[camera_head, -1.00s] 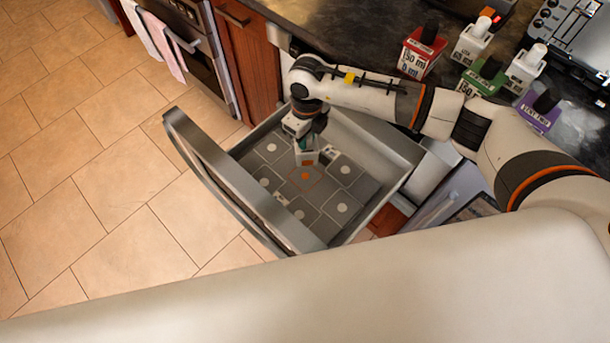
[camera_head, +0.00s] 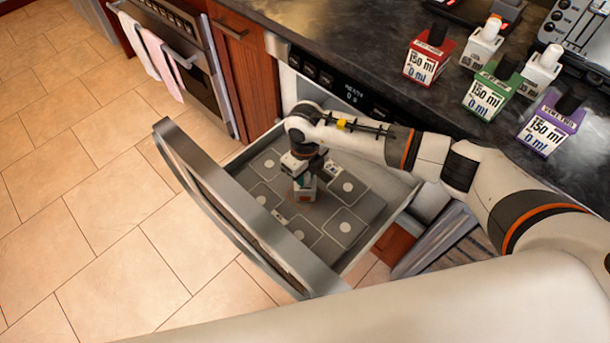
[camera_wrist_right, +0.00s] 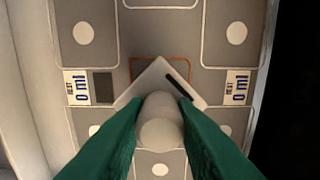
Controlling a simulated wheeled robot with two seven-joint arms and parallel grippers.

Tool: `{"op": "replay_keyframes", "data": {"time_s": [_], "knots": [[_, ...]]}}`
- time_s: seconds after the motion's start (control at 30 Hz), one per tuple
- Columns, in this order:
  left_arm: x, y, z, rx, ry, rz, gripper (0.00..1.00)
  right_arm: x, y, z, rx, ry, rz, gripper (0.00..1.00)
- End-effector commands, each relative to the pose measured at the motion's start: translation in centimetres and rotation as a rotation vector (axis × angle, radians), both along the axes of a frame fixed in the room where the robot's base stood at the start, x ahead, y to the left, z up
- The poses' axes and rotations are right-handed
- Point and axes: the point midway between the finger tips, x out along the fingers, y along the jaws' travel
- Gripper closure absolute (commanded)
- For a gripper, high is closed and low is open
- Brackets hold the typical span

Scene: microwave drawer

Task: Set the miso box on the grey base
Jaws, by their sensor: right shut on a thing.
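My right gripper (camera_head: 304,174) is inside the open drawer, shut on the round white knob of a small pale box, taken as the miso box (camera_head: 303,190). In the right wrist view the green fingers grip the knob (camera_wrist_right: 160,120) from both sides, and the box's square white top (camera_wrist_right: 158,76) is turned diagonally. The grey base (camera_head: 345,225) lines the drawer floor with pale-dotted panels. The box is over its middle, covering most of an orange-outlined square (camera_wrist_right: 160,59). I cannot tell whether the box touches the base. My left gripper is out of view.
The drawer front (camera_head: 230,205) and side walls surround the arm closely. Red (camera_head: 426,60), green (camera_head: 491,90) and purple (camera_head: 549,126) labelled boxes and white-capped containers stand on the dark counter (camera_head: 370,45). An oven with towels is at upper left.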

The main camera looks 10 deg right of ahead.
Motion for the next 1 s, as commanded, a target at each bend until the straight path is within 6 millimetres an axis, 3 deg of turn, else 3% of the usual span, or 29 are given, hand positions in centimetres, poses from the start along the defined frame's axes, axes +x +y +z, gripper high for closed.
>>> {"op": "replay_keyframes", "data": {"time_s": [0.2, 0.23, 0.37, 0.77, 1.0], "knots": [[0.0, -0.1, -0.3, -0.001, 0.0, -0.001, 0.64, 0.0, 0.0, -0.3, 0.0, 0.0, 0.0, 1.0], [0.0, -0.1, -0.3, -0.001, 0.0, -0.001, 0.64, 0.0, 0.0, -0.3, 0.0, 0.0, 0.0, 0.74], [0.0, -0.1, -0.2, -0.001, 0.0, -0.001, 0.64, 0.0, 0.0, -0.2, -0.001, 0.001, 0.0, 0.54], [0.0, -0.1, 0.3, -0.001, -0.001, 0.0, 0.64, 0.0, 0.0, 0.3, -0.001, 0.001, 0.0, 0.54], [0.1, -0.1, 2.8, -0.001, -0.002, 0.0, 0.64, 0.0, 0.0, 3.6, -0.001, -0.001, 0.0, 0.54]]}}
